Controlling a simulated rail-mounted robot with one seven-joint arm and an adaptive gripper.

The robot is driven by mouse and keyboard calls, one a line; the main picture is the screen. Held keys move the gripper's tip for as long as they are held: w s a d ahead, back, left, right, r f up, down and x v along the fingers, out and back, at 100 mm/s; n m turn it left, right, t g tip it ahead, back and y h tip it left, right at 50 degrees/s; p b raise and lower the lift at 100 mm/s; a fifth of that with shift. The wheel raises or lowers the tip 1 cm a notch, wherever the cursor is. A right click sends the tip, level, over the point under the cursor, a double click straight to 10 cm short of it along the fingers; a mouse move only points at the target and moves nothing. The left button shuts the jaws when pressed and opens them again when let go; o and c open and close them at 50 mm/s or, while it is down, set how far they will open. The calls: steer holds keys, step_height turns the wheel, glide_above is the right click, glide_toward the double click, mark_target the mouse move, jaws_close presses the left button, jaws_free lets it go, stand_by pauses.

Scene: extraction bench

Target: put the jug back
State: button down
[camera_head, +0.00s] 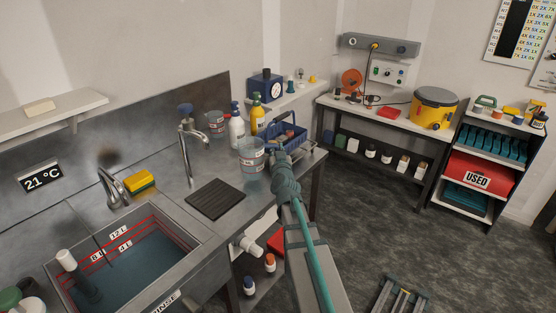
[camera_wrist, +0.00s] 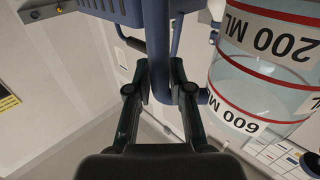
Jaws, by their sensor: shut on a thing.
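The jug (camera_head: 251,157) is clear, with red bands and white volume labels. It stands upright over the counter's right part in the head view; I cannot tell whether its base touches the counter. In the wrist view the jug (camera_wrist: 262,75) fills the right side, its labels 200 ML and 600 ML upside down. My gripper (camera_wrist: 161,92) is shut on the jug's blue-grey handle (camera_wrist: 157,45), with a finger on each side. In the head view my gripper (camera_head: 275,152) is just right of the jug, its fingertips partly hidden.
A blue caddy (camera_head: 291,139) stands close behind my gripper. A white bottle (camera_head: 236,128), a yellow bottle (camera_head: 257,115) and another clear container (camera_head: 215,124) stand behind the jug. A tap (camera_head: 190,145), dark ribbed mat (camera_head: 215,199) and water-filled sink (camera_head: 130,262) lie to the left.

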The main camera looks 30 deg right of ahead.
step_height(320, 180, down, 2)
steer(key=shift+d+b, duration=0.1)
steer(key=shift+b, duration=0.4)
steer(key=shift+f+b, duration=0.4)
steer(key=shift+b, duration=0.05)
steer(key=shift+f, duration=0.2)
steer(key=c, duration=1)
jaws_free()
steer(key=shift+c, duration=0.2)
steer(key=shift+r, duration=0.1)
